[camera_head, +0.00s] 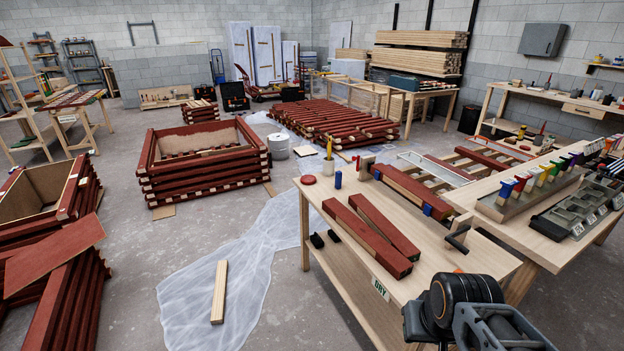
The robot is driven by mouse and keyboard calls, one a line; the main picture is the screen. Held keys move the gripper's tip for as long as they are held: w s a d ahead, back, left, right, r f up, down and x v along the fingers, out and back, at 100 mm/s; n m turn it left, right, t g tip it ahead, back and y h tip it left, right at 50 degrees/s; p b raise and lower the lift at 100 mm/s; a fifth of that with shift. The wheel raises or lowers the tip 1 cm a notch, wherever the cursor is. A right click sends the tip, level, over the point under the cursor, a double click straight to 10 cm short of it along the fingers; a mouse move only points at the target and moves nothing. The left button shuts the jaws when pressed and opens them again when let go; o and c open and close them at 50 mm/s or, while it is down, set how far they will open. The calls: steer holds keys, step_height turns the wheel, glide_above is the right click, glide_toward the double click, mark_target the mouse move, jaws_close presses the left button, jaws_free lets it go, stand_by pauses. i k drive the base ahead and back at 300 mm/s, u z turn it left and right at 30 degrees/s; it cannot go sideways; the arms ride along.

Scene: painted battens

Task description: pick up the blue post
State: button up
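A small blue post (338,180) stands upright on the wooden workbench (455,258), near its far left corner. It is short and stands apart from the dark red battens. Other blue pieces show too: a blue block (428,211) at the near end of a red batten, and a blue-topped piece (507,187) in a rack on the right bench. Black and grey parts of my arm show at the bottom right, over the bench's near end. My gripper's fingertips are not in view.
Two dark red battens (366,236) lie side by side on the workbench. A red disc (308,180) and a yellow-topped pot (328,165) are near the blue post. A black-handled tool (457,238) lies at right.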

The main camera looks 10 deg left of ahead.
mark_target(338, 174)
steer(key=u, duration=0.8)
steer(key=i, duration=1.4)
steer(key=u, duration=0.5)
steer(key=i, duration=1.15)
steer(key=z, duration=0.2)
